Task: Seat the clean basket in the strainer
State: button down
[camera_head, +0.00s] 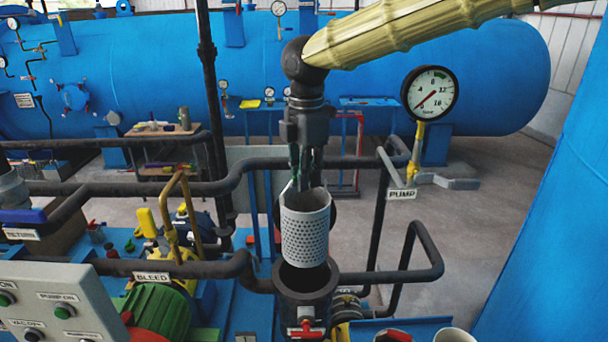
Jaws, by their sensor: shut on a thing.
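The clean basket (305,231) is a light grey perforated cylinder with an open top. My gripper (305,180) points down and is shut on the basket at its upper rim or handle; the exact grip is partly hidden. The basket hangs upright just above the strainer (305,305), a dark open-topped cylinder with a red-handled valve on its front. The basket's lower end overlaps the back of the strainer's mouth in the picture. I cannot tell whether the basket's bottom is inside the mouth or still above it.
Dark pipes run left and right of the strainer, with a pipe loop (415,270) at right. A pressure gauge (430,93) stands above the PUMP label (402,194). A control panel (55,305) fills the lower left. A blue tray (400,330) and a light round container (454,335) sit lower right.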

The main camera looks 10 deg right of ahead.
aim_at(306, 198)
jog(key=shift+f, duration=0.1)
jog(key=shift+f+b, duration=1)
jog(key=shift+f, duration=1.8)
jog(key=shift+s+p, duration=0.1)
jog(key=shift+p, duration=0.95)
